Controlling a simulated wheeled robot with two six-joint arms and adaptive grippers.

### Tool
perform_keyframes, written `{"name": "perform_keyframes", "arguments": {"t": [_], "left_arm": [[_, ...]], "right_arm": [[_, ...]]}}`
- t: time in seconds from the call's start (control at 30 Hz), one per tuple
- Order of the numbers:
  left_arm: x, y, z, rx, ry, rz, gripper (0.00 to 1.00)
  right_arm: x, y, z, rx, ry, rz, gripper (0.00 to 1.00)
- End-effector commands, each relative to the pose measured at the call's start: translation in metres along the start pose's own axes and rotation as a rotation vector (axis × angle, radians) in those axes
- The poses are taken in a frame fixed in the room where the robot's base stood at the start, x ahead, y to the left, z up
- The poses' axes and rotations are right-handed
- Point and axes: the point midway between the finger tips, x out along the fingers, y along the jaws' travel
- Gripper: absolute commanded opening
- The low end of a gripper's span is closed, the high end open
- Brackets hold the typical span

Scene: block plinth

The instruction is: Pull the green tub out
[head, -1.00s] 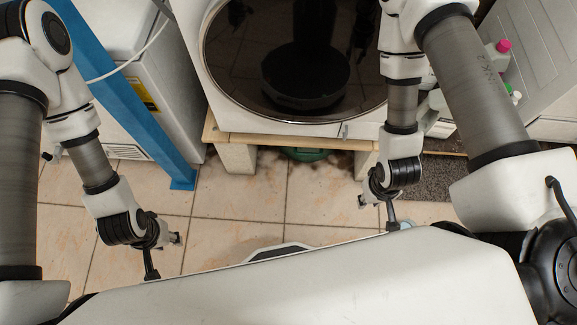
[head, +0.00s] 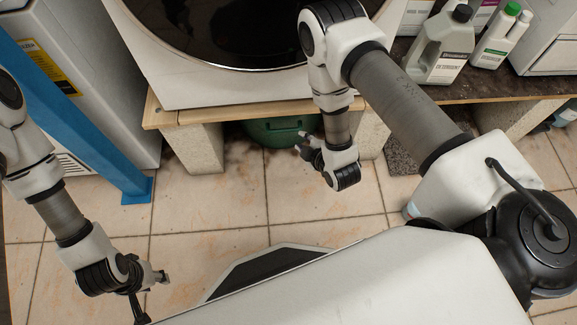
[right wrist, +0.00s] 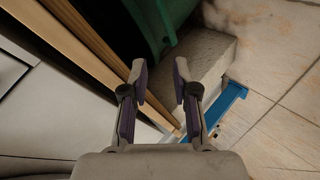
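The green tub (head: 265,133) stands on the floor under the washing machine's wooden plank, between two concrete blocks. Its upper front shows in the head view; the rest is hidden by the plank and my right arm. Part of its green side (right wrist: 158,22) shows at the top of the right wrist view. My right gripper (head: 302,145) is just in front of the tub's right part. In the right wrist view its fingers (right wrist: 161,75) are apart with nothing between them. My left gripper (head: 163,277) is low over the floor at the left, away from the tub; its fingers are too small to judge.
The wooden plank (head: 235,112) rests on a left concrete block (head: 197,149) and a right one (head: 372,135) under the washing machine (head: 190,85). A blue post (head: 105,155) stands left. Detergent bottles (head: 440,48) stand at upper right. Tiled floor in front is clear.

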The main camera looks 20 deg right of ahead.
Motion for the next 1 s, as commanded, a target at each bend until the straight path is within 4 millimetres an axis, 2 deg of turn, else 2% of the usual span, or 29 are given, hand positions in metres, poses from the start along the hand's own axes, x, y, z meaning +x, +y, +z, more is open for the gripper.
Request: {"name": "perform_keyframes", "arguments": {"t": [0.03,0.1,0.23,0.33,0.73,0.87,1.0], "left_arm": [[0.059,0.0,0.0,0.0,0.0,0.0,0.4],[0.091,-0.001,0.0,0.0,0.0,0.0,0.4],[0.128,-0.001,0.0,0.0,0.0,0.0,0.4],[0.137,-0.001,0.0,0.0,0.0,0.0,0.4],[0.134,-0.001,0.0,0.0,0.001,0.0,0.4],[0.142,-0.001,0.0,0.0,0.001,0.0,0.4],[0.155,-0.001,0.0,0.0,0.001,0.0,0.4]], "right_arm": [[0.043,-0.033,0.015,-0.091,0.048,0.066,0.29],[0.069,-0.043,0.015,-0.22,0.103,0.167,0.29],[0.096,-0.051,0.012,-0.394,0.16,0.318,0.29],[0.102,-0.051,0.008,-0.463,0.176,0.382,0.29],[0.101,-0.046,0.004,-0.483,0.178,0.4,0.29],[0.114,-0.043,0.002,-0.483,0.179,0.402,0.29],[0.136,-0.037,-0.003,-0.482,0.179,0.403,0.29]]}}
